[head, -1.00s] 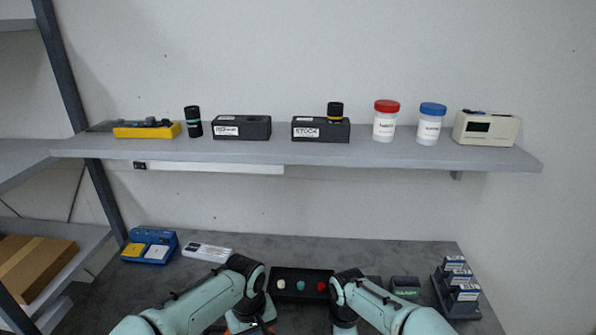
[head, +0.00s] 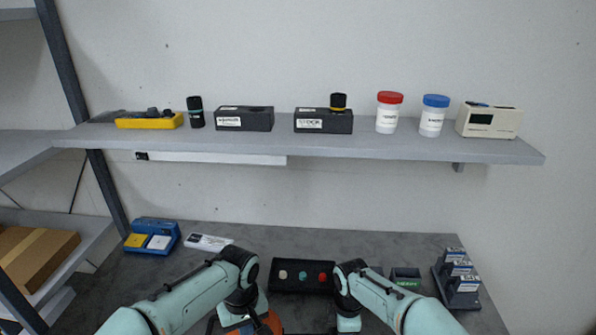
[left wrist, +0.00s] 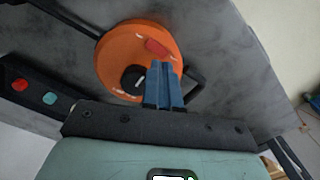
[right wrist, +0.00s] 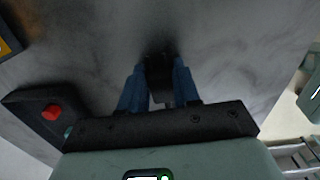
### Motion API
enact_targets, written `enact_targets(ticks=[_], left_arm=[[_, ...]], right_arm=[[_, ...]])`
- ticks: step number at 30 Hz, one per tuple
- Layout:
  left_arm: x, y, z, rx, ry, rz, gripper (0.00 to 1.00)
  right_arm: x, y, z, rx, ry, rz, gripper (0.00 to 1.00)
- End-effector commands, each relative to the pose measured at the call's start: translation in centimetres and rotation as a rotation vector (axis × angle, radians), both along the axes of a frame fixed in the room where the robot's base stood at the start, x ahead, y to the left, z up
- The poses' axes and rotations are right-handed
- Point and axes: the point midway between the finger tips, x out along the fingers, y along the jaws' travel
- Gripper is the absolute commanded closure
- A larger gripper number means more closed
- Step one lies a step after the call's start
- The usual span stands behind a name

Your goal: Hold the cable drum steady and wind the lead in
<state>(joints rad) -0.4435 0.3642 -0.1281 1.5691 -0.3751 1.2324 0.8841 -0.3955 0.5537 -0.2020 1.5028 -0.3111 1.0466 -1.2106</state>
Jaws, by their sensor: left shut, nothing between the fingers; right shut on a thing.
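The cable drum (left wrist: 112,55) is an orange disc with a black hub (left wrist: 133,77), a red patch and a black bar-like handle (left wrist: 196,84) at its side. In the head view only part of the drum (head: 272,320) shows, beside my left arm. A black lead (left wrist: 72,14) runs from the drum toward the top left of the left wrist view. My left gripper (left wrist: 161,68) is shut and empty, its blue fingers in front of the drum face; contact is unclear. My right gripper (right wrist: 160,68) is shut on a dark piece (right wrist: 160,82); whether it belongs to the lead is unclear.
A black tray with coloured buttons (head: 290,287) lies behind the drum. A blue device (head: 152,237) and white box (head: 208,242) stand left; a dark rack (head: 458,286) stands right. A shelf (head: 370,148) holding jars and blocks runs above the grey bench.

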Motion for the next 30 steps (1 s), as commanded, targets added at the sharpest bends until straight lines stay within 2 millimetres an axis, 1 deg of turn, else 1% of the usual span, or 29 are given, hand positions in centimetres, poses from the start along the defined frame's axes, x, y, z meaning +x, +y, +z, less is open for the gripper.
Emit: enact_targets(ticks=[3, 10, 14, 21, 27, 30], left_arm=[[0.1, -0.3, 1.8, -0.008, -0.009, -0.004, 1.00], [0.2, -0.5, 4.4, -0.012, -0.014, -0.006, 1.00], [0.1, -0.5, 4.9, -0.013, -0.014, -0.007, 1.00], [0.2, -0.7, 4.9, -0.015, -0.016, -0.008, 1.00], [1.5, -3.1, 5.7, -0.016, -0.018, -0.009, 1.00], [1.7, -3.6, 5.7, -0.015, -0.017, -0.008, 1.00]], right_arm=[[-0.1, -0.2, -0.3, -0.007, 0.004, 0.002, 1.00], [-0.1, 0.1, -0.3, -0.004, 0.006, 0.006, 1.00], [-0.1, 0.2, -0.3, -0.003, 0.006, 0.007, 1.00], [-0.2, 0.3, -0.3, -0.001, 0.006, 0.009, 1.00], [-0.2, 0.4, -0.3, 0.001, 0.007, 0.010, 1.00], [-0.2, 0.4, -0.3, 0.002, 0.006, 0.011, 1.00]])
